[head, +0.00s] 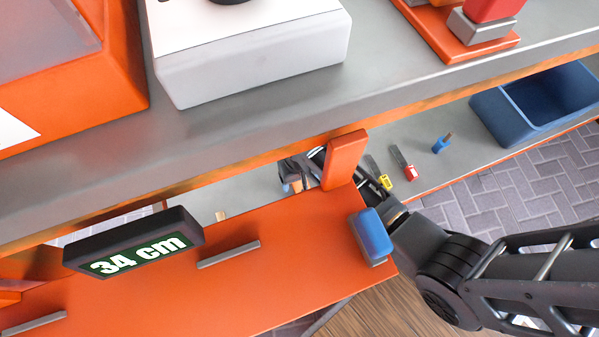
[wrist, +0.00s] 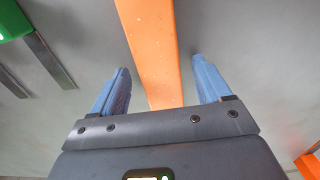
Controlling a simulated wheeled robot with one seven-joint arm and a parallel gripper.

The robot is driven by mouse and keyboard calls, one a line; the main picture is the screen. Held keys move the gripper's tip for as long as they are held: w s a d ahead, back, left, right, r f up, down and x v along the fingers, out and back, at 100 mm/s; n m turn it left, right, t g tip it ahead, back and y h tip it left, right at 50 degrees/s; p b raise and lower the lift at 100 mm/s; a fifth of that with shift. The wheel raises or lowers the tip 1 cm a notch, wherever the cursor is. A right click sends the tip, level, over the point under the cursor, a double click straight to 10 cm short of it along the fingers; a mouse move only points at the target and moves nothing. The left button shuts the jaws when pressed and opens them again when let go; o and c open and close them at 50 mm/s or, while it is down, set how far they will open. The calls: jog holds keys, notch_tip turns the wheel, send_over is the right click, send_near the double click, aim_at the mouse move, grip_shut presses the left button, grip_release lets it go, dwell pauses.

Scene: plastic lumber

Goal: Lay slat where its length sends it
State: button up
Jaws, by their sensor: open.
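In the wrist view an orange slat (wrist: 148,30) runs lengthwise between the two blue fingers of my gripper (wrist: 160,66), over a grey surface. The fingers are open, with a gap on both sides of the slat. In the head view my gripper is mostly hidden behind an orange board (head: 290,245) and an upright orange piece (head: 345,160). I cannot tell whether that piece belongs to the board. A dark sign (head: 135,243) at the board reads "34 cm". Grey strips (head: 229,254) lie on the board, and a blue block (head: 371,233) sits at its right end.
A grey bench top (head: 400,75) carries a white-topped box (head: 255,65) above the lower shelf. On that shelf are red- (head: 410,172) and yellow-ended (head: 385,182) tools and a blue bin (head: 535,105). A green-ended item (wrist: 14,22) lies left of the slat.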

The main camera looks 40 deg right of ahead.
notch_tip(320, 180, up, 8)
jog(key=p, duration=0.3)
jog(key=shift+f, duration=0.1)
dwell(0.6)
jog(key=s, duration=0.1)
jog(key=s+f+t, duration=0.1)
jog(key=s, duration=0.1)
jog(key=s+t, duration=0.1)
jog(key=s, duration=0.1)
jog(key=shift+s+a+f+n, duration=0.1)
jog(key=shift+a+f+n, duration=0.1)
jog(key=shift+f+n, duration=0.1)
jog(key=s+r+n+t, duration=0.2)
jog(key=s+r+t, duration=0.6)
jog(key=s+r, duration=0.65)
jog(key=s+r+t+p, duration=0.2)
jog(key=r+p, duration=0.8)
jog(key=r, duration=0.9)
jog(key=s+r+n+t+p, duration=0.1)
jog(key=s+r+p, duration=0.3)
jog(key=r+p, duration=0.6)
notch_tip(320, 180, up, 9)
jog(key=shift+s+d+f+t, duration=0.15)
jog(key=shift+s+d+t, duration=0.1)
jog(key=shift+t, duration=0.65)
